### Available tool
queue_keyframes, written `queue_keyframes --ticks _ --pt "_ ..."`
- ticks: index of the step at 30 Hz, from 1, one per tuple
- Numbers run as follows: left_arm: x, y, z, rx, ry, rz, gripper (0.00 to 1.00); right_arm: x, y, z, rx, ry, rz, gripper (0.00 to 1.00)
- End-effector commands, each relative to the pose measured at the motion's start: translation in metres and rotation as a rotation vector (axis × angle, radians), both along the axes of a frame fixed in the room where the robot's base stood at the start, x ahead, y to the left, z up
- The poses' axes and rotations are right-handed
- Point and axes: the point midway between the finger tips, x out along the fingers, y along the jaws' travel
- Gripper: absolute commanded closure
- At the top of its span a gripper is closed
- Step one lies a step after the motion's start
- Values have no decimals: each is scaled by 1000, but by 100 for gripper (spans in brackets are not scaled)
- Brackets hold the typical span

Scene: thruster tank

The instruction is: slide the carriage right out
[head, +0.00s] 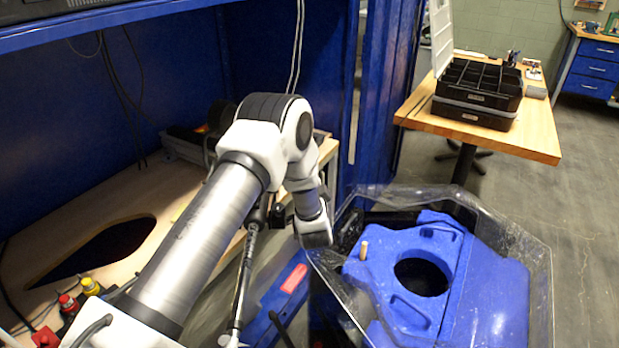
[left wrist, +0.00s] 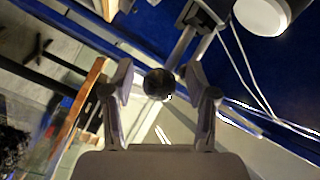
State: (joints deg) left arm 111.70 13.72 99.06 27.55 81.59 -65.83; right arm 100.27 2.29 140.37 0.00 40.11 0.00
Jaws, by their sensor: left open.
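My left gripper (left wrist: 158,80) is open in the left wrist view, with one finger on each side of a dark, shiny round end (left wrist: 159,84). It appears between the fingertips; I cannot tell how near it is or whether either finger touches it. A grey bar (left wrist: 182,46) shows just beyond it. In the head view my left arm reaches over from the left and its wrist points down beside the clear tank (head: 543,262); the fingers are hidden there. I cannot clearly make out the carriage. A blue part with a red label (head: 293,278) lies below the wrist. My right gripper is out of view.
The tank holds a large blue body (head: 490,295) with a round hole and a small wooden peg (head: 363,250). A wooden bench (head: 165,205) and a blue cabinet wall (head: 170,75) stand on the left. A table (head: 543,130) with a black organiser (head: 480,85) stands behind.

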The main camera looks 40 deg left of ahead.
Motion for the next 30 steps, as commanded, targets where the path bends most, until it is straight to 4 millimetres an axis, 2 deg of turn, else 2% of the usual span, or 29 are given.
queue_keyframes --ticks 5,15,18,22,30 --pt "-11 -10 0 -1 3 -1 43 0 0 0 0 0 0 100" --pt "-74 -64 0 2 4 -3 43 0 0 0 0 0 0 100" --pt "-85 -73 0 1 2 -2 43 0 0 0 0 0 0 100" --pt "-92 -77 0 0 0 0 43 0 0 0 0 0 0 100" --pt "-91 -77 2 -7 -6 1 40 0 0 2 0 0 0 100"
